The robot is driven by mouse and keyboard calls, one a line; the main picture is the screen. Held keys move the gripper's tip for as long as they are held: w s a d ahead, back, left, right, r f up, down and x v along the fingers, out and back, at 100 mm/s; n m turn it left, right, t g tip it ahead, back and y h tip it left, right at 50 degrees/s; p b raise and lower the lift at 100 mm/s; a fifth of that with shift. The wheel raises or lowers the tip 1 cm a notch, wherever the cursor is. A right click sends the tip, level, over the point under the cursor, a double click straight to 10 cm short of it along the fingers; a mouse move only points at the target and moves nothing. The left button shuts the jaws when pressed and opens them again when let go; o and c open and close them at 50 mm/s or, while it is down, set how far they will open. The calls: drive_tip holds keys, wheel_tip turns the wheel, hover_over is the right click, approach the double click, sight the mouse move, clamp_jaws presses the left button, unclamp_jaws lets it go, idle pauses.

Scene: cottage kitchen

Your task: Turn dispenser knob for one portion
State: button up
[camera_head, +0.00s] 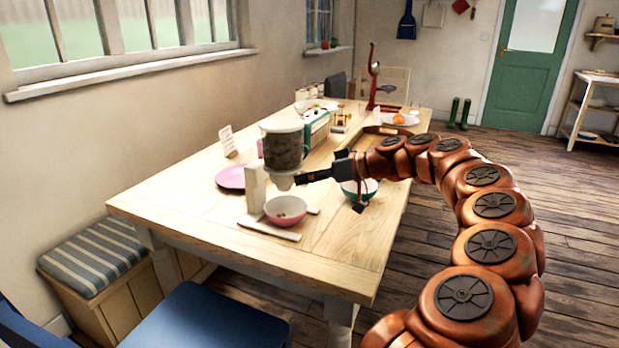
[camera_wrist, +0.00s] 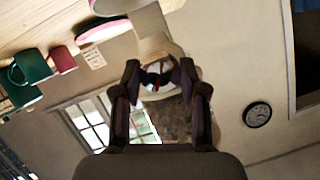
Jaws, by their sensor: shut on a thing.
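The dispenser (camera_head: 283,150) is a clear jar of brown grain with a white lid, on a pale wooden stand (camera_head: 256,188) on the table. Its jar also shows between my fingers in the wrist view (camera_wrist: 170,125). A pink bowl (camera_head: 287,221) stands under the spout with a little brown food in it. My gripper (camera_head: 302,179) reaches in from the right at the spout below the jar. In the wrist view the fingertips (camera_wrist: 160,78) are closed around a small dark part, the knob, in front of the white neck. The knob is mostly hidden by the fingers.
A teal bowl (camera_head: 368,188) stands right of the dispenser, below my arm. A pink plate (camera_head: 231,178) lies to the left. A radio-like teal box (camera_head: 317,128) stands behind. The front left of the table is clear. A blue chair (camera_head: 205,325) stands in front.

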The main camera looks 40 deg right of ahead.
drive_tip(key=o, duration=1.1)
drive_tip(key=shift+o, duration=0.2)
drive_tip(key=shift+s, duration=0.1)
drive_tip(key=v, duration=1.1)
drive_tip(key=shift+s+d+r, duration=0.2)
drive_tip(key=shift+s+d, duration=0.05)
